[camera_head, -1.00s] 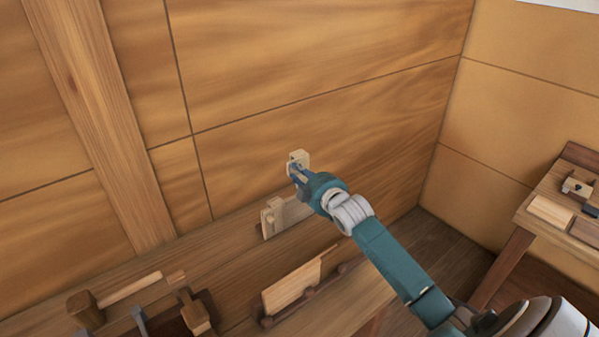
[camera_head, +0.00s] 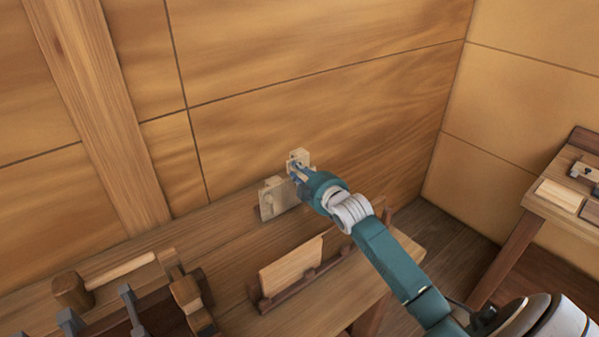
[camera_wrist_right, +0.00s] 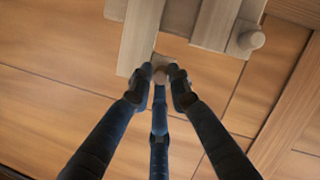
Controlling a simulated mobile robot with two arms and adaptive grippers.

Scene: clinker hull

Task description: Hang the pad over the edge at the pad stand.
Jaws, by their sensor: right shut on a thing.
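My right gripper (camera_head: 297,170) is shut on the pad (camera_head: 300,156), a small pale wooden block. In the right wrist view the fingers (camera_wrist_right: 160,90) close around a small round knob (camera_wrist_right: 160,74) on it. The pad is just above and right of a pale upright board (camera_head: 280,201) at the back of the bench, seemingly the pad stand. I cannot tell whether they touch. Another small block with a knob (camera_wrist_right: 251,40) sits at the board's left end in the head view. My left gripper is not in view.
A second pale board (camera_head: 291,266) stands in a dark rack on the bench (camera_head: 232,236), in front. A mallet (camera_head: 72,292) and other tools lie at the left. The wooden wall is close behind. A side table (camera_head: 556,194) stands at the right.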

